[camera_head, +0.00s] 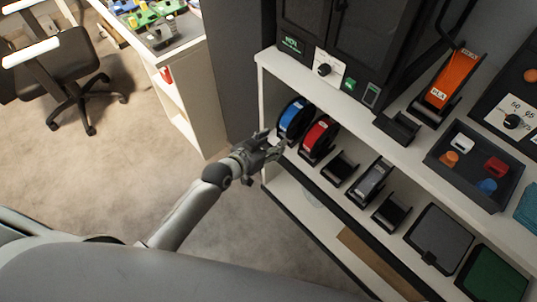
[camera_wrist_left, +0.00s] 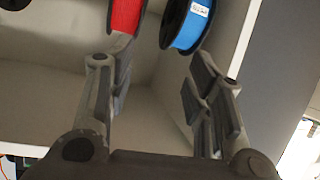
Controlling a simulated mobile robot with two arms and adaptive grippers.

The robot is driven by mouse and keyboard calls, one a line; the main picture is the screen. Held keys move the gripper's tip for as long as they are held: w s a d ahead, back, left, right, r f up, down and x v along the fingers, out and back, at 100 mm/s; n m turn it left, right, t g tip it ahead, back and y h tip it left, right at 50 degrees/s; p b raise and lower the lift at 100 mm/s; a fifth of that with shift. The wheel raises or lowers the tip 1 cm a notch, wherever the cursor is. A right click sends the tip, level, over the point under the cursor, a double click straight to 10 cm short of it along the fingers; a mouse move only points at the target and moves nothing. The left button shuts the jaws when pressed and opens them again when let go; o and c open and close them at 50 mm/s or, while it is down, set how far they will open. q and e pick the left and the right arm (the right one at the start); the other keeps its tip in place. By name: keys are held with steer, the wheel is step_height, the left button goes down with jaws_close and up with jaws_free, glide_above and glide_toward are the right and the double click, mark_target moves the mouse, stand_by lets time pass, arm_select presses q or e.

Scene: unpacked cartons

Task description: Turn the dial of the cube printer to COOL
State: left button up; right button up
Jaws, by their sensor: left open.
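The cube printer (camera_head: 345,35) is a dark cabinet with dark doors on the shelf top at the upper middle of the head view. Its dial (camera_head: 324,69) is a black knob on a white plate low on its front. The dial's labels are too small to read. My left gripper (camera_head: 276,146) is open and empty, below and left of the dial, close to the blue spool. In the left wrist view its fingers (camera_wrist_left: 160,95) stand apart with nothing between them. My right gripper is not seen.
A blue spool (camera_head: 294,119) and a red spool (camera_head: 319,138) stand on the lower shelf near my left gripper. An orange spool (camera_head: 455,75) stands right of the printer.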

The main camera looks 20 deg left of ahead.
arm_select(q)
steer(key=shift+g+y, duration=0.3)
steer(key=shift+g, duration=0.2)
steer(key=shift+s+a+f, duration=0.15)
steer(key=shift+s+f, duration=0.1)
steer(key=shift+f, duration=0.6)
steer(key=shift+s+a+f, duration=0.2)
steer(key=shift+s+f, duration=0.1)
steer(key=shift+f, duration=0.5)
steer(key=shift+s+a+f, duration=0.15)
steer(key=shift+s+f, duration=0.1)
steer(key=shift+f, duration=0.6)
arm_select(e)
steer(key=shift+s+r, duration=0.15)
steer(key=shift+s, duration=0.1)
